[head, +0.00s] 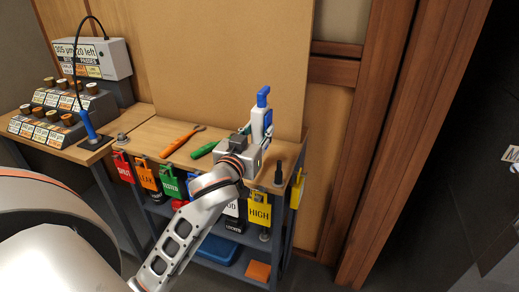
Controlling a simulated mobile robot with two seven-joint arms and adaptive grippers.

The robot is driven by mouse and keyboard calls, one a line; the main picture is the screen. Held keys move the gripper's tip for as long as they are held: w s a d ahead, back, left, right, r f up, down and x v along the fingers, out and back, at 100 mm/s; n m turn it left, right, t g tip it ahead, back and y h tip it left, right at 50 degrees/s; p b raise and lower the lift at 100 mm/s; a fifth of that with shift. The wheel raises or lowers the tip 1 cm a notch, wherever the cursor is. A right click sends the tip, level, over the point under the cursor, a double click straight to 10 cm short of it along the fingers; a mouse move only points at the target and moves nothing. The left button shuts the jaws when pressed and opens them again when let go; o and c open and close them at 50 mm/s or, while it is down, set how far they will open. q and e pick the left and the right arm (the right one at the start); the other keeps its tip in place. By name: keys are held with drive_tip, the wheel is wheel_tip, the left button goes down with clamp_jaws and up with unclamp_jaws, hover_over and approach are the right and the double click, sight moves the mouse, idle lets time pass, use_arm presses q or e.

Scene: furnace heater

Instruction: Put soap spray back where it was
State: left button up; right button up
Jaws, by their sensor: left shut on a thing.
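The soap spray (257,125) is a white bottle with a blue spray head, upright over the right part of the wooden workbench top. My left gripper (247,133) is shut on it, with its fingers around the bottle's body. The bottle's lower part is hidden behind the gripper, so I cannot tell whether it touches the bench. My right gripper does not show.
An orange-handled tool (180,142), a green-handled tool (204,150) and a dark upright tool (278,173) are on the bench. Coloured tags, including a yellow one (259,212), hang along its front. A grey labelled box (98,59) stands at the left. A brown board rises behind.

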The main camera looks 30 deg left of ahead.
use_arm(q)
wheel_tip(320, 180, down, 5)
drive_tip(key=shift+r+b, duration=0.15)
drive_tip(key=shift+b, duration=0.6)
drive_tip(key=shift+f, duration=0.25)
drive_tip(key=shift+r, duration=0.1)
drive_tip(key=shift+f, duration=0.2)
drive_tip(key=o, duration=0.6)
drive_tip(key=shift+o, duration=0.2)
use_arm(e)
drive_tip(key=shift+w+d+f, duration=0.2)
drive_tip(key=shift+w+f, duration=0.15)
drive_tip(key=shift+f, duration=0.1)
